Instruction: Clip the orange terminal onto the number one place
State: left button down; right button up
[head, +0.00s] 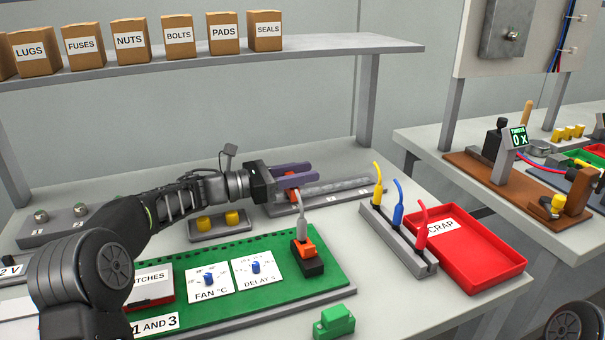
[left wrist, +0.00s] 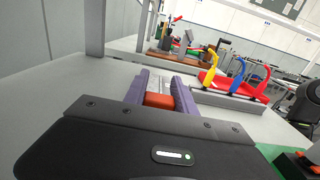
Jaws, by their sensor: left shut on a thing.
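My left gripper (head: 300,174), with purple fingers, reaches in from the left over the left part of a grey metal rail (head: 340,187) at the back of the table. It is shut on the orange terminal (head: 283,170), which shows partly between the fingers. In the left wrist view the orange terminal (left wrist: 158,100) sits between the purple fingers, with the rail (left wrist: 157,83) just beyond it. The fingers hide part of the rail, and I cannot tell whether the terminal touches it. The small labels on the rail's base are too small to read. My right gripper is not in view.
A green board (head: 225,295) carries dials and an orange-and-black block (head: 305,258) with a grey lever. A green block (head: 334,321) lies in front. A stand with yellow, blue and red wires (head: 398,238) and a red scrap tray (head: 480,250) are right. A shelf (head: 200,63) hangs above.

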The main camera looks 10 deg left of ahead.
pick_arm(q)
jog(key=shift+f+b, duration=0.45)
jog(key=c, duration=0.9)
grip_release()
jog(key=shift+c, duration=0.2)
jog(key=shift+r, duration=0.1)
jog(key=shift+v, duration=3.9)
